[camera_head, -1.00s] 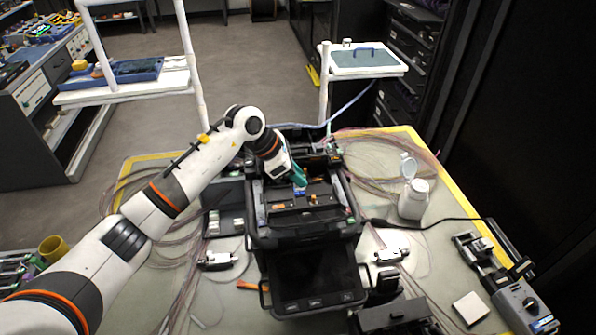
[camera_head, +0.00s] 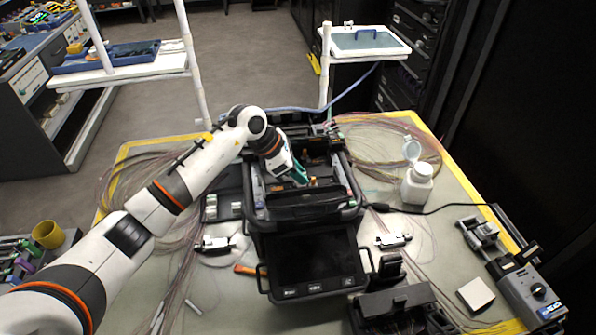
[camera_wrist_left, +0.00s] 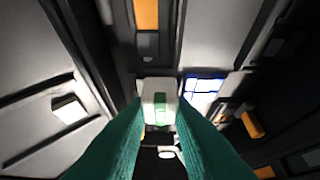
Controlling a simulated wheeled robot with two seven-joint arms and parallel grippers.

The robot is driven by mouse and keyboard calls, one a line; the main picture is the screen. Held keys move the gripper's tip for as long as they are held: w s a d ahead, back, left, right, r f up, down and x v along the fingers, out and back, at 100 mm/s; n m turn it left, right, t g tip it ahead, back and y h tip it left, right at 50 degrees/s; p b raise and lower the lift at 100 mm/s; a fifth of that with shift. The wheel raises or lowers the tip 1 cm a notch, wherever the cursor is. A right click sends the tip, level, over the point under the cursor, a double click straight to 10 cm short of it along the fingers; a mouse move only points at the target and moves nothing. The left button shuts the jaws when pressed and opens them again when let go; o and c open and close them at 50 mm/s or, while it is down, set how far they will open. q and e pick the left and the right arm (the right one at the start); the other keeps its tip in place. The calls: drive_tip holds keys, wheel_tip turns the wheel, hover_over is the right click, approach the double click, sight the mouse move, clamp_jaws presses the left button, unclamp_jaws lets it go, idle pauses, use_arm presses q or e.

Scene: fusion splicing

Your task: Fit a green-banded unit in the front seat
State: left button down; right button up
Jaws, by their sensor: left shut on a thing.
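My left gripper (camera_head: 301,176) reaches into the open top of the black splicer (camera_head: 262,225) in the head view. In the left wrist view its teal fingers (camera_wrist_left: 158,128) are shut on a small whitish block with a green band, the green-banded unit (camera_wrist_left: 159,96). The unit sits between the fingertips, over the dark inside of the splicer. A blue-white lit part (camera_wrist_left: 204,86) is just right of it. In the head view the unit is too small and hidden to make out. I cannot tell which seat lies under it or whether it touches one. My right gripper is not in view.
Inside the splicer, an orange strip (camera_wrist_left: 147,13) and an orange piece (camera_wrist_left: 253,125) lie close to the fingers. The splicer's screen (camera_head: 309,259) hangs at its front. A white bottle (camera_head: 416,187) stands to the right, and thin fibres loop on both sides.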

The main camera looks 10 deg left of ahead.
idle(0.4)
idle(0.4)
use_arm(q)
drive_tip(key=shift+f+b, duration=0.2)
drive_tip(key=shift+b, duration=0.4)
idle(0.4)
drive_tip(key=c, duration=1.2)
unclamp_jaws()
drive_tip(key=shift+s, duration=0.1)
drive_tip(key=shift+r, duration=0.1)
